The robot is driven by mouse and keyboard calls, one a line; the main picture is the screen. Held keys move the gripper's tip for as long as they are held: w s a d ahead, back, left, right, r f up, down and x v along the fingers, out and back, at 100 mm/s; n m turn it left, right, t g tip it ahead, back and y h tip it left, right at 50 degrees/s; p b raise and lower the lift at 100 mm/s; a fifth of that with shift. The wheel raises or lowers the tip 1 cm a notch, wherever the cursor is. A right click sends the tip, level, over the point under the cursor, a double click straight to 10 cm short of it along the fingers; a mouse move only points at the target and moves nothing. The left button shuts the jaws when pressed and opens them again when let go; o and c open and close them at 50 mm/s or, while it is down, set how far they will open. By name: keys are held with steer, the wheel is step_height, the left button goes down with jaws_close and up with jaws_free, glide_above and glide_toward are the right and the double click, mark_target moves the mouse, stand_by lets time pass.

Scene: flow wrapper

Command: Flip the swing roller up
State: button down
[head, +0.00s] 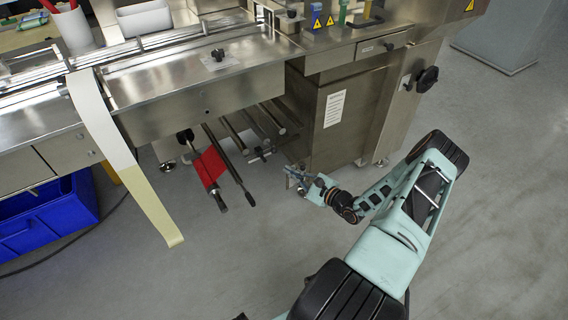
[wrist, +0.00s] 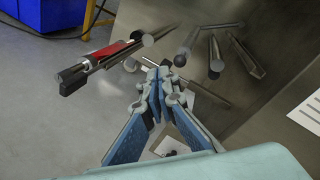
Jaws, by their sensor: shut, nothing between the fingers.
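Several metal rollers and rods stick out under the machine. A red roll (head: 209,167) sits on one of them, and it also shows in the wrist view (wrist: 113,52). Beside it is a bar with a dark end (head: 238,178), seen in the wrist view (wrist: 76,80) at the left. I cannot tell for sure which is the swing roller.
The steel machine cabinet (head: 350,115) stands close behind and right of my gripper. A pale film strip (head: 125,160) hangs from the machine at left. A blue crate (head: 45,215) stands on the floor at far left. The floor below the rollers is clear.

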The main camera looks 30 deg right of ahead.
steer(key=s+d+f+m+t+h+b, duration=0.1)
steer(key=d+f+m+h, duration=0.2)
steer(key=f+m+h, duration=0.1)
step_height(320, 180, down, 2)
steer(key=shift+d+f+m+t+b, duration=0.15)
steer(key=shift+d+m+t+b, duration=0.2)
steer(key=shift+m, duration=0.25)
steer(key=shift+w+a, duration=0.1)
